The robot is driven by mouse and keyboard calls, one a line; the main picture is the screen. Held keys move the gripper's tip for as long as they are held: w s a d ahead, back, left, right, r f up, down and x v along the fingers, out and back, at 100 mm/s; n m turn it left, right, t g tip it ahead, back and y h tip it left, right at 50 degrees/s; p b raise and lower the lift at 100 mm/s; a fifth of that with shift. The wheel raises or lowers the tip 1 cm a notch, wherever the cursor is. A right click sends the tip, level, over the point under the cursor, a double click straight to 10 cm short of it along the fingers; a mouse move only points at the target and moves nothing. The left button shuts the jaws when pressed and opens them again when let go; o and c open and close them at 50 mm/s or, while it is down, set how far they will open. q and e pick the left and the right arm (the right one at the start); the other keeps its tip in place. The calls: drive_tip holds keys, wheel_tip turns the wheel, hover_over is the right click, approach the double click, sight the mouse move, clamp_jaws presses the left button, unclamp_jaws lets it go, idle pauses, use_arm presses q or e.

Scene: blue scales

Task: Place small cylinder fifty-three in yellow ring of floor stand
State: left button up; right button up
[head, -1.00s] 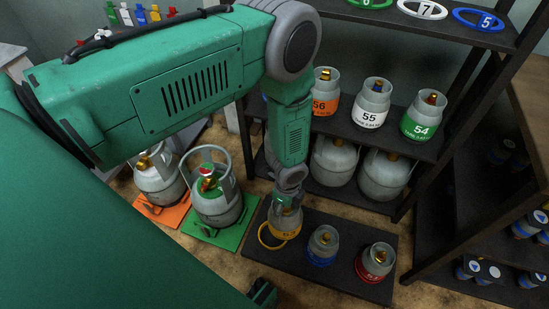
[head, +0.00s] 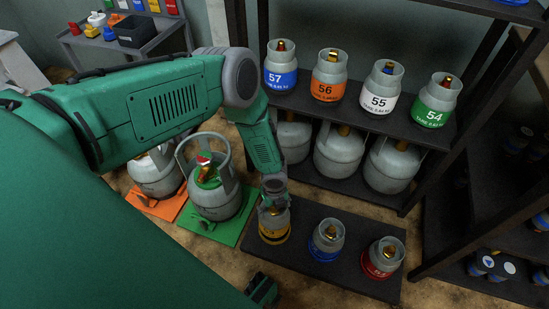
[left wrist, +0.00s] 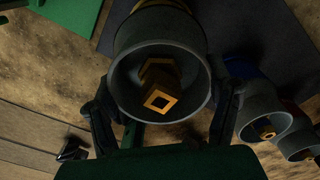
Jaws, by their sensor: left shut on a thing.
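Small cylinder fifty-three (head: 275,224) is grey with a yellow band and a brass valve. It stands upright at the left end of the dark floor stand (head: 345,273). My left gripper (head: 274,203) is shut on its upper collar from above. In the left wrist view the cylinder's open collar (left wrist: 160,58) and brass valve lie between the fingers (left wrist: 162,105). The yellow ring is hidden or merges with the yellow band, so I cannot tell whether the base sits fully in it.
On the same stand are a blue-banded cylinder (head: 326,240) and a red-banded one (head: 382,258). Large cylinders stand on a green mat (head: 229,229) and an orange mat (head: 150,204) at left. A shelf (head: 380,121) with several cylinders rises behind.

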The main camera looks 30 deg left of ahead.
use_arm(q)
wheel_tip(320, 180, down, 4)
drive_tip(key=shift+r+b, duration=0.25)
drive_tip(key=shift+b, duration=0.65)
drive_tip(key=shift+w+d, duration=0.1)
drive_tip(key=shift+d, duration=0.05)
drive_tip(key=shift+r, duration=0.1)
drive_tip(key=o, duration=1.7)
